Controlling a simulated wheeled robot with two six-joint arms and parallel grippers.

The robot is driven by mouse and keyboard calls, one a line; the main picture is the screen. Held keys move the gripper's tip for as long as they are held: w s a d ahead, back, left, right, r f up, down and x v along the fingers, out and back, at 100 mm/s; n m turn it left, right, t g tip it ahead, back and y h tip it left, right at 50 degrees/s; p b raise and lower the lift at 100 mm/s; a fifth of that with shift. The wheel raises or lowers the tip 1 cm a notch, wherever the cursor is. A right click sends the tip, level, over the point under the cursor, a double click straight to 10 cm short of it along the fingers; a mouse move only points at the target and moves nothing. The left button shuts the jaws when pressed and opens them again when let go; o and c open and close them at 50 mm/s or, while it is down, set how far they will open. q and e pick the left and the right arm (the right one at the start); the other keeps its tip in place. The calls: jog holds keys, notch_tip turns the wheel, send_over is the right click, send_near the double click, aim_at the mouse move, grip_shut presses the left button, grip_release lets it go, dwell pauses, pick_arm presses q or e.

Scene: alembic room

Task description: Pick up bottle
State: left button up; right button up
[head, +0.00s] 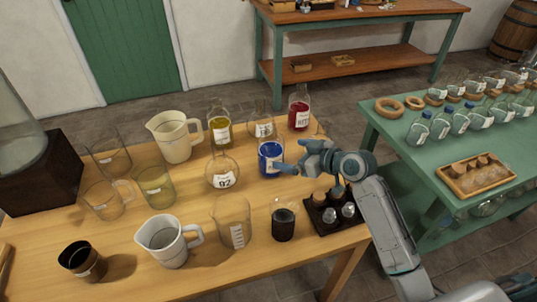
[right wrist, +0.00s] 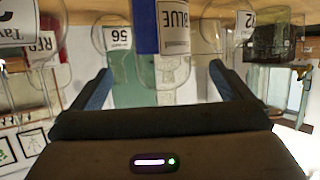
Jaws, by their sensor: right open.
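My right gripper (head: 296,157) is open at the table's right side, its fingers pointing at a glass vessel of blue liquid (head: 271,159). In the right wrist view, which looks upside down, the vessel's "BLUE" label (right wrist: 175,27) shows between the spread fingers (right wrist: 160,82). I cannot tell whether a finger touches the glass; nothing looks gripped. A bottle of red liquid (head: 299,114) stands upright behind the gripper. A bottle of yellow liquid (head: 219,132) stands farther left. A clear round flask (head: 222,173) stands left of the blue vessel. My left gripper is out of view.
A black holder with small stoppered items (head: 323,226) and a dark jar (head: 283,222) stand below my right gripper. Jugs and beakers crowd the wooden table (head: 120,236). A green table (head: 393,135) with several glass vessels stands at the right, beyond a gap.

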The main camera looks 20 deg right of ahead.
aim_at(282, 150)
jog(key=x, duration=0.2)
jog(key=shift+w+a, duration=0.25)
jog(key=shift+w+a+f, duration=0.15)
jog(key=shift+w+f, duration=0.1)
jog(key=shift+w+a+p, duration=0.75)
jog(key=shift+w+p, duration=0.15)
jog(key=shift+p, duration=0.1)
jog(key=x, duration=0.3)
jog(key=shift+f+p, duration=0.15)
jog(key=shift+p, duration=0.15)
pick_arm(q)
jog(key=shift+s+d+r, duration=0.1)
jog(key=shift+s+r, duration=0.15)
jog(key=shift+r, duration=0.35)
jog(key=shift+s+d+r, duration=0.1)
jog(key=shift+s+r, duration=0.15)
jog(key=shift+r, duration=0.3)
pick_arm(e)
jog(key=shift+c, duration=0.2)
jog(key=c, duration=1.4)
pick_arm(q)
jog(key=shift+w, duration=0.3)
pick_arm(e)
jog(key=shift+c, duration=0.9)
